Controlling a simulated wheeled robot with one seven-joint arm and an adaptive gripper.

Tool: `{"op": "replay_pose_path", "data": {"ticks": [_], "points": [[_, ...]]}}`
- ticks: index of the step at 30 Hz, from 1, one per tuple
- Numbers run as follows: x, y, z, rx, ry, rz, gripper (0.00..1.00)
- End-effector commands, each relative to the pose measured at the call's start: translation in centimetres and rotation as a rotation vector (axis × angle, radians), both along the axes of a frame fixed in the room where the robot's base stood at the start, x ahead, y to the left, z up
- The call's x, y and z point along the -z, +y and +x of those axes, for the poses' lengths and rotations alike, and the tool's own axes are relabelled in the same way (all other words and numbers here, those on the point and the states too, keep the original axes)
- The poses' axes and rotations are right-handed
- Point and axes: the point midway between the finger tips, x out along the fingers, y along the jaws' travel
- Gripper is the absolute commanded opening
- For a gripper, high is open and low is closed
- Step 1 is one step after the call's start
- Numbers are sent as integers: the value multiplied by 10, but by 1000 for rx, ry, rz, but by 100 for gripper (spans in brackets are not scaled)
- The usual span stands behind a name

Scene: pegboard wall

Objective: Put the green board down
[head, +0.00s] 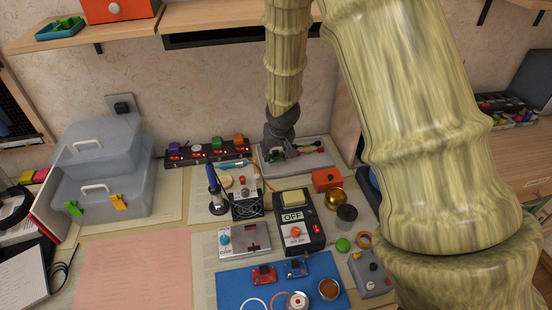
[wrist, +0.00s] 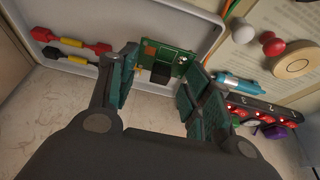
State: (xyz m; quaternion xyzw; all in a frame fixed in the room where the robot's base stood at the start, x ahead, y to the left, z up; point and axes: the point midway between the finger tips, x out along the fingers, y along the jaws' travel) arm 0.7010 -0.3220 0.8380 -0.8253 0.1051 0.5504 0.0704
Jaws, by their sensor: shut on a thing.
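The green board (wrist: 172,55) is a small circuit board with a dark chip and a gold part. It sits between the fingertips of my gripper (wrist: 160,66), which is shut on it. In the head view my gripper (head: 281,143) points down over a light grey tray (head: 321,161) at the back of the bench. Only a bit of green shows there. The wrist view shows the board against the inside of the tray (wrist: 190,20). I cannot tell whether the board touches the tray floor.
A black box marked OFF (head: 298,228) and an orange box (head: 326,180) are in front.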

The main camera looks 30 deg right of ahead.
Motion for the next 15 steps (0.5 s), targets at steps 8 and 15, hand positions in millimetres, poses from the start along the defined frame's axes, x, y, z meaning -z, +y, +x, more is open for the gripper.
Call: {"op": "replay_pose_path", "data": {"ticks": [8, 15], "points": [[31, 0, -1, -1, 2, -1, 28], [35, 0, 0, 0, 1, 0, 28]]}}
